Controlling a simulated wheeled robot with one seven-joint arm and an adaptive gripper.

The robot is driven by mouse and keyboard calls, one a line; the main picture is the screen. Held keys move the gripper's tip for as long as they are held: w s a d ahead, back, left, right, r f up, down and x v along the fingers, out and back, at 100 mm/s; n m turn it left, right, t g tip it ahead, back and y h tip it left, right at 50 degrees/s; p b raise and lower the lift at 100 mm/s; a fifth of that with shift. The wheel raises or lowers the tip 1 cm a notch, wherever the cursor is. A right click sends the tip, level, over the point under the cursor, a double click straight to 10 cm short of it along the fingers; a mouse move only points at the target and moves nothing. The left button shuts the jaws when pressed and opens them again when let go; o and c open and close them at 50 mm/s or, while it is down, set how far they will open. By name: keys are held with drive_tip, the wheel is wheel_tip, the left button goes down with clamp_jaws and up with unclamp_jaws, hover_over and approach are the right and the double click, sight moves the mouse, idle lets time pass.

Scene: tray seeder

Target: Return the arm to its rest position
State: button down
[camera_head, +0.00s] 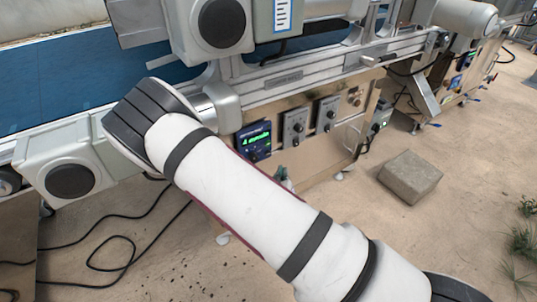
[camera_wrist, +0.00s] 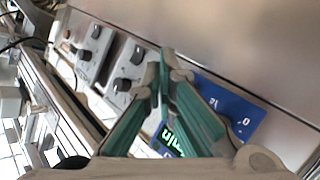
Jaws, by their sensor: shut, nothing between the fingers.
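My gripper (camera_wrist: 166,72) shows in the wrist view with its two green-sided fingers closed together at the tips and nothing between them. Behind the fingers is the seeder's control panel, with a blue display (camera_wrist: 232,108) partly hidden by the right finger and grey knob boxes (camera_wrist: 125,72) to the left. In the head view my white arm (camera_head: 245,200) reaches from the lower right up to the machine's front. The gripper is mostly hidden there behind the arm, near the blue display (camera_head: 253,140). I cannot tell whether it touches the panel.
The tray seeder's metal rail (camera_head: 300,82) and blue belt (camera_head: 60,85) run across the back. A concrete block (camera_head: 410,176) sits on the floor at right, with open floor around it. Black cables (camera_head: 110,240) lie on the floor at lower left.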

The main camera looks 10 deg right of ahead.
idle(0.7)
drive_tip(key=s+a+r+m+g+y, duration=0.1)
drive_tip(key=s+a+r+g+y, duration=0.4)
drive_tip(key=r, duration=0.5)
drive_tip(key=s+a+r+m+g+y, duration=0.2)
drive_tip(key=s+a+r+g+y, duration=0.15)
drive_tip(key=s+r, duration=0.5)
drive_tip(key=s+d+r+n+g+h, duration=0.1)
drive_tip(key=s+d+r+g, duration=0.2)
drive_tip(key=s, duration=0.6)
drive_tip(key=s+d+r+h, duration=0.1)
drive_tip(key=s+d+r, duration=0.2)
drive_tip(key=s+r, duration=0.4)
drive_tip(key=s+d+r+n+g+h, duration=0.1)
drive_tip(key=s+d+r+g, duration=0.15)
drive_tip(key=s, duration=0.75)
wheel_tip(320, 180, up, 35)
drive_tip(key=t+p, duration=0.5)
drive_tip(key=p, duration=2.8)
drive_tip(key=shift+w+r+n+y+p, duration=0.2)
drive_tip(key=shift+w+n+y+p, duration=0.05)
drive_tip(key=shift+n+y+p, duration=0.1)
